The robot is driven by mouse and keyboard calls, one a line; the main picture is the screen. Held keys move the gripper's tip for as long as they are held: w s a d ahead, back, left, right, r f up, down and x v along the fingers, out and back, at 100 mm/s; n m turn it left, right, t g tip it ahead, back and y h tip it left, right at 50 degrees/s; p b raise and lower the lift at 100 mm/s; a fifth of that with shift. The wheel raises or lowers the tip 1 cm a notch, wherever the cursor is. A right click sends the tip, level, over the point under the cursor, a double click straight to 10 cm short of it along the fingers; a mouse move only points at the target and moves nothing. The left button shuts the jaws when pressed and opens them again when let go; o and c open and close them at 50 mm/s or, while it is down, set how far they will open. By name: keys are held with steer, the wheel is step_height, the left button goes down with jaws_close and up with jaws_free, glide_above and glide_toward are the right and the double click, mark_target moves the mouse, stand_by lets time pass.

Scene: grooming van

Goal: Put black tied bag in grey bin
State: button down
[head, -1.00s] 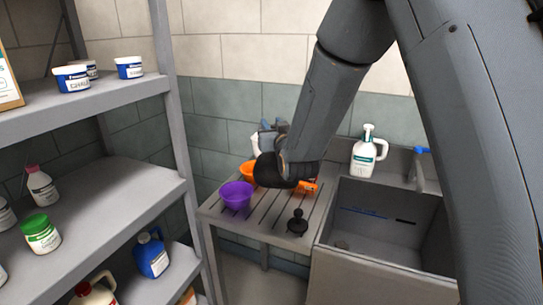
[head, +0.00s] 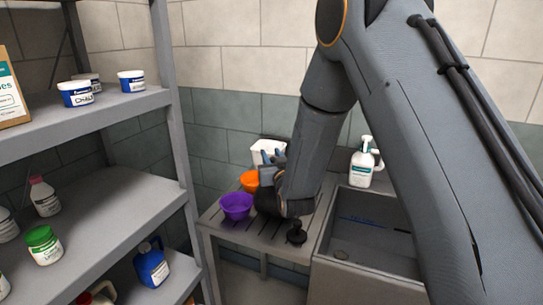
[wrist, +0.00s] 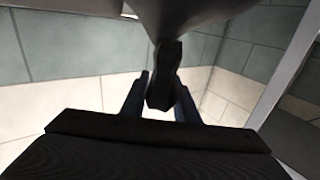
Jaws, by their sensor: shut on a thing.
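My gripper (wrist: 160,104) is shut on a black, narrow piece (wrist: 163,75) that looks like the tied neck of the black bag. A large dark, rounded surface above it in the wrist view (wrist: 190,14) may be the bag's body; most of it is cut off. In the head view my gripper (head: 272,160) is over the slatted draining board, beside the orange bowl. My wrist hides most of what it holds there. I cannot make out a grey bin in either view.
A purple bowl (head: 237,206), an orange bowl (head: 250,181) and a small black knobbed object (head: 297,233) sit on the draining board (head: 232,232). A white container (head: 266,147) shows behind. A white pump bottle (head: 362,165) stands behind the sink (head: 345,255). Shelving (head: 110,210) bounds the left.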

steer(key=shift+f, duration=0.15)
steer(key=c, duration=1.4)
jaws_free()
